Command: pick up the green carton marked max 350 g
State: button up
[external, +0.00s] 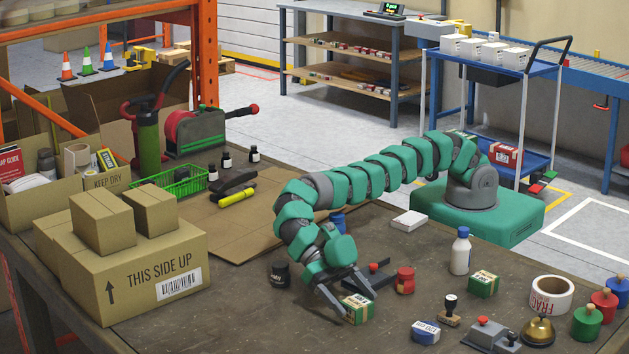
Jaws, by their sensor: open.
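A small green carton with a cream top (357,309) lies on the dark table at the front middle. My gripper (359,304) is open and low over it, with one finger on each side of the carton. Whether the fingers touch it I cannot tell. A second green carton with a cream label (484,285) stands further right, apart from my gripper. The print on both is too small to read, so I cannot tell which is marked max 350 g.
A red jar (405,281), a black jar (279,275) and a blue-and-white carton (425,332) stand near my gripper. A white bottle (461,251), a stamp (449,311) and a tape roll (551,295) stand to the right. The table front left of my gripper is clear.

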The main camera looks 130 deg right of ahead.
aim_at(352, 299)
jog(key=c, duration=1.4)
notch_tip(352, 299, up, 18)
jog(key=p, duration=0.6)
